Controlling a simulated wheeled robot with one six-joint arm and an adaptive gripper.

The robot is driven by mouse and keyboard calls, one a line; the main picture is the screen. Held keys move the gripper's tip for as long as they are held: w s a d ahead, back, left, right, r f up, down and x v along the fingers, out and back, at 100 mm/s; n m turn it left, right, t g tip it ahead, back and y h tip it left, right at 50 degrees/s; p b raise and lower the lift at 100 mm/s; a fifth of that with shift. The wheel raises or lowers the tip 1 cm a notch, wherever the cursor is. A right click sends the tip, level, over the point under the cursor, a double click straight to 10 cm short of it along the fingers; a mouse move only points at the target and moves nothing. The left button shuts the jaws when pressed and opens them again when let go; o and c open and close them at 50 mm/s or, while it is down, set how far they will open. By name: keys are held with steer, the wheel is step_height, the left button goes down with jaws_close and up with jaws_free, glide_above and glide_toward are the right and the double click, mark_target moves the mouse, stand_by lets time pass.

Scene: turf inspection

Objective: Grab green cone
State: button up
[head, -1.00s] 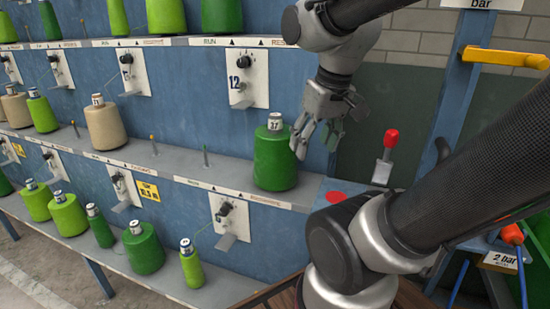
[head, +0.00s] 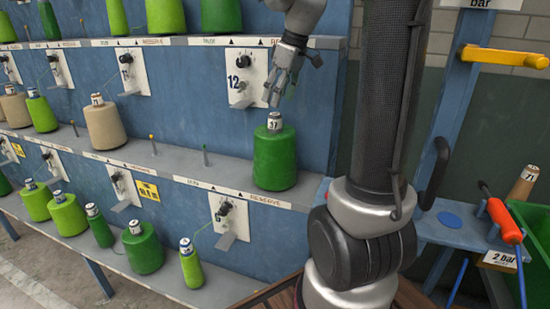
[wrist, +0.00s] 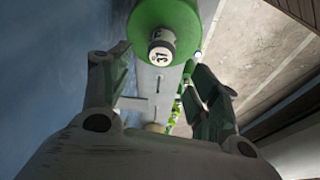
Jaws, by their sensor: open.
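A green cone (head: 274,165) with a white numbered top stands upright at the right end of the middle shelf (head: 228,172). In the wrist view the cone (wrist: 172,12) shows its round white top toward me, between and beyond my fingers. My gripper (head: 276,97) is open and empty. It hangs just above the cone's top in the head view, fingers pointing down, with a small gap. The fingers also show on both sides in the wrist view (wrist: 160,80).
Several other green cones (head: 143,248) and tan cones (head: 104,125) stand on the shelves to the left. A blue post with a yellow handle (head: 505,56), an orange-handled tool (head: 505,220) and a green crate (head: 535,225) are at the right.

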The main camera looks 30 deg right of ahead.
mark_target(276, 114)
steer(key=x, duration=0.7)
steer(key=shift+s+d+f, duration=0.15)
steer(key=shift+s+f, duration=0.1)
steer(key=shift+f, duration=0.1)
jaws_close()
steer(key=shift+r, duration=0.1)
